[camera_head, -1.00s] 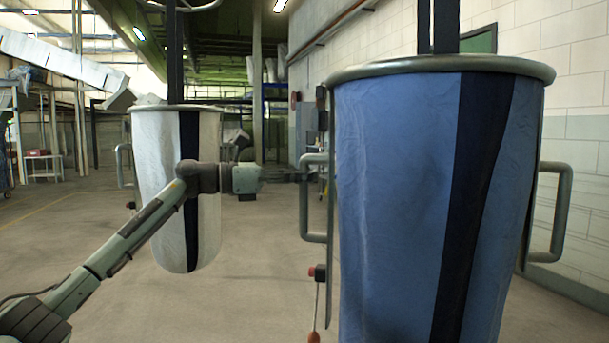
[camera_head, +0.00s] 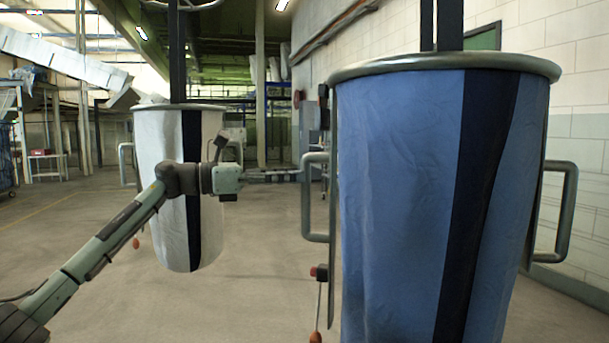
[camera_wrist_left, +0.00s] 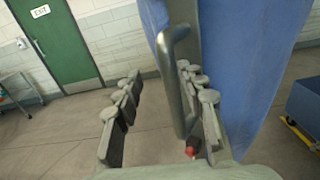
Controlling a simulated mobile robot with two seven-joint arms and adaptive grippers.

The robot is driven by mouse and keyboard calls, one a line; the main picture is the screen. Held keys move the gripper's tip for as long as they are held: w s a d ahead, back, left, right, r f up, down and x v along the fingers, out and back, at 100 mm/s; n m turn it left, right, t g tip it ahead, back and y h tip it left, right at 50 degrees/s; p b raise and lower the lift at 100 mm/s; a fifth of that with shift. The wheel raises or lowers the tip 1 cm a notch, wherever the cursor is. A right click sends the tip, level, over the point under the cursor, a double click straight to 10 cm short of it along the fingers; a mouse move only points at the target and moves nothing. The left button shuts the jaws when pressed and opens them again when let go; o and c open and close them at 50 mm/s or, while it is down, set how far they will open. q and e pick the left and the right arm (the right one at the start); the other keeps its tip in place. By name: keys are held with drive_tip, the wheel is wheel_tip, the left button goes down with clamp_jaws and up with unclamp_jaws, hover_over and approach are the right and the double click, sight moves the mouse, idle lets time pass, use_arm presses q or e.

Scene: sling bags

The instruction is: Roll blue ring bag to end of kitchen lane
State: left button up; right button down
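The blue ring bag (camera_head: 400,200), blue with a dark vertical stripe, hangs from a grey ring at the right of the head view. It also fills the upper right of the left wrist view (camera_wrist_left: 245,70). Its left grey handle (camera_head: 307,200) stands out from its side. My left gripper (camera_head: 297,174) reaches from the left to this handle. In the left wrist view my left gripper (camera_wrist_left: 160,82) has its fingers apart, with the handle (camera_wrist_left: 178,85) between them, nearer the right finger. I see no closed grip. My right gripper is not in view.
A white bag with a dark stripe (camera_head: 160,140) hangs behind my left arm. A white block wall (camera_head: 580,90) runs along the right. A green exit door (camera_wrist_left: 60,40) and a blue cart (camera_wrist_left: 305,105) show in the left wrist view. The floor between the bags is clear.

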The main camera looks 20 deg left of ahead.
use_arm(q)
drive_tip(key=v, duration=0.8)
drive_tip(key=shift+w, duration=0.15)
idle(0.8)
